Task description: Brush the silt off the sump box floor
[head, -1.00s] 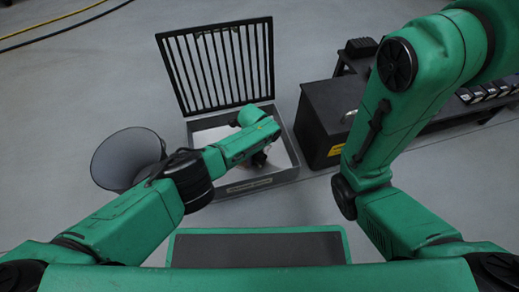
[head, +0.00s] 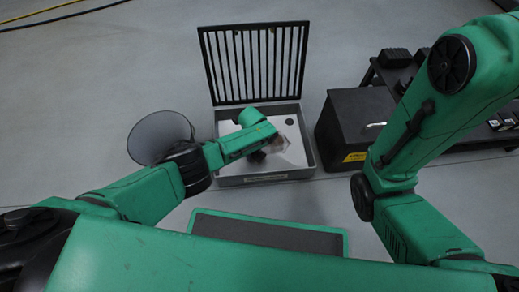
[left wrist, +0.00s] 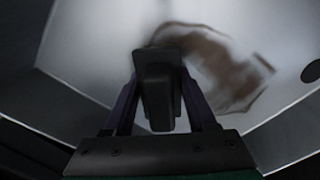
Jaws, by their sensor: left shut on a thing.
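The sump box (head: 265,178) is an open grey box with a pale floor (head: 292,135), standing on the ground ahead of me. Brown silt (head: 280,146) lies on that floor to the right of my left gripper; in the left wrist view the silt (left wrist: 225,65) is a blurred curved patch. My left gripper (head: 257,157) reaches down into the box. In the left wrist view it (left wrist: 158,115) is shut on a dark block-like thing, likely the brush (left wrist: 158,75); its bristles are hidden. My right arm shows on the right, but its gripper is out of view.
A barred black grate (head: 255,65) stands upright at the box's back edge. A black case (head: 350,120) with a handle and yellow label is close on the right, before a dark low bench (head: 470,138). A dark round hole (head: 290,121) marks the box floor.

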